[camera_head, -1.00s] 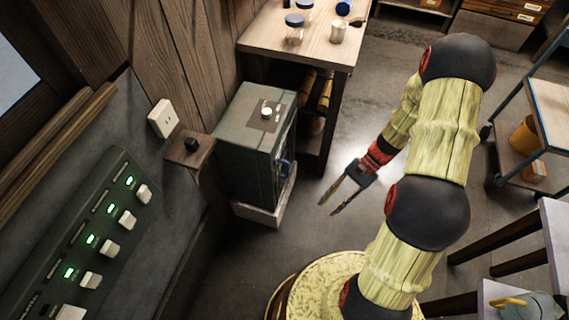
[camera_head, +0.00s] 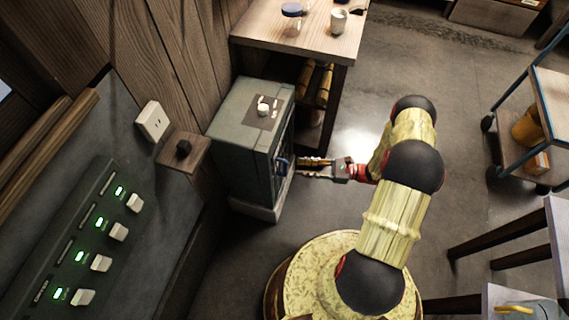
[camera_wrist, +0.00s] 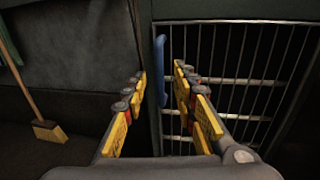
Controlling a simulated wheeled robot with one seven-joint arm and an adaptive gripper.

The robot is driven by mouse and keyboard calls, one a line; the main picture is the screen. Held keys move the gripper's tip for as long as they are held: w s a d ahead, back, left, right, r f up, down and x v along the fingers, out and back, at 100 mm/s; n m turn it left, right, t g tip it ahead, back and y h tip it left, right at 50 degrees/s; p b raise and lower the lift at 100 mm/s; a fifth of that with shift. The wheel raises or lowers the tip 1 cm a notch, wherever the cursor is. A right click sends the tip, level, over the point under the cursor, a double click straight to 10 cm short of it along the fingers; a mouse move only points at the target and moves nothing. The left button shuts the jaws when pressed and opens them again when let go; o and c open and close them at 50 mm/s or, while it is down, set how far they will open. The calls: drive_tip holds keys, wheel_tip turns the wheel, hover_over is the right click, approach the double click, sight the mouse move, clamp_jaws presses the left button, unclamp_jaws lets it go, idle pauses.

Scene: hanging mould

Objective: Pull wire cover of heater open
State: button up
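The heater (camera_head: 240,150) is a grey-green box standing on the floor on a pale base, left of centre in the head view. Its wire cover (camera_wrist: 235,70) is a grid of thin metal bars filling the right of the wrist view, and it looks closed. A blue handle (camera_wrist: 161,68) stands upright at the cover's left edge; it also shows on the heater front in the head view (camera_head: 282,166). My gripper (camera_wrist: 158,100) is open, with yellow-padded fingers apart. The handle lies between the fingers in the wrist view; whether they touch it I cannot tell.
A wooden table (camera_head: 300,35) with jars stands behind the heater. A control panel (camera_head: 85,245) with lit green lights is at left. A blue-framed cart (camera_head: 545,90) stands at right. The floor (camera_head: 420,60) between table and cart is clear.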

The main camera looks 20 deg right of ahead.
sight(286, 166)
drive_tip(key=b+x, duration=0.1)
drive_tip(key=x, duration=0.6)
drive_tip(key=shift+w+a+b, duration=0.1)
drive_tip(key=shift+a+b, duration=0.15)
drive_tip(key=shift+b, duration=0.05)
clamp_jaws()
idle(0.7)
